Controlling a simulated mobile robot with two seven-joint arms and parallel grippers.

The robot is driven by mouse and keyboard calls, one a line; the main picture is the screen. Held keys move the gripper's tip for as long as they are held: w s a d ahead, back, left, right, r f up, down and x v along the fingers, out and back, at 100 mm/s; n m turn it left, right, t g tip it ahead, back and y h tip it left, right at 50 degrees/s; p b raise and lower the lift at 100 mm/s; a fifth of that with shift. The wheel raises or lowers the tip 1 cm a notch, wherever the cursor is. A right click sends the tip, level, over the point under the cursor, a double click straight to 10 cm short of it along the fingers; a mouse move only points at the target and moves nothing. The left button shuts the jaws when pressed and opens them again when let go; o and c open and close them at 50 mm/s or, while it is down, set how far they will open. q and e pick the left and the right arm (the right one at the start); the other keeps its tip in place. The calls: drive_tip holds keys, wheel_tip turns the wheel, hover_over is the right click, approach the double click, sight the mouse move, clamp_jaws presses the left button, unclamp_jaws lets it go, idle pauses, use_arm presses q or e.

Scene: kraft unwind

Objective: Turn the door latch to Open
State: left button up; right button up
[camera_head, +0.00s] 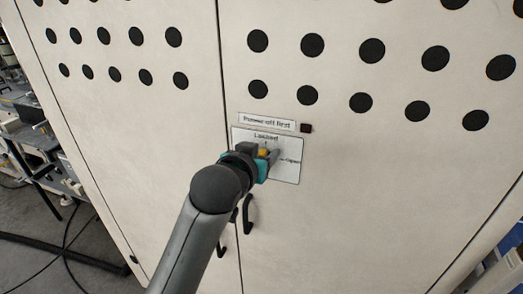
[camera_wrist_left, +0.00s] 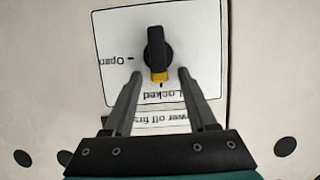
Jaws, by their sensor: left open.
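The door latch is a black knob (camera_wrist_left: 155,50) with a yellow end, on a white plate (camera_head: 292,172) on the cabinet door. In the left wrist view the plate (camera_wrist_left: 115,35) appears upside down, and the yellow end points at the word Locked. The word Open is at the plate's left there. My left gripper (camera_head: 268,154) is at the plate, and it also shows in the left wrist view (camera_wrist_left: 159,74). Its fingers are open, one on each side of the knob's yellow end, with gaps visible. In the head view the gripper mostly hides the knob. My right gripper is not in view.
A "Power off first" label (camera_head: 267,121) and a small dark square (camera_head: 306,128) sit above the plate. Black door handles (camera_head: 248,214) project below it, close to my left arm. The cabinet doors have round black holes. Equipment and cables (camera_head: 68,245) are at the left.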

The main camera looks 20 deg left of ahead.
use_arm(q)
drive_tip(key=shift+c, duration=0.2)
drive_tip(key=shift+c, duration=0.7)
clamp_jaws()
drive_tip(key=shift+d+f, duration=0.1)
drive_tip(key=m+y, duration=0.1)
drive_tip(key=d+m, duration=0.1)
drive_tip(key=m, duration=0.1)
drive_tip(key=shift+s+f+y, duration=0.1)
drive_tip(key=shift+f+y, duration=0.05)
drive_tip(key=shift+y, duration=0.25)
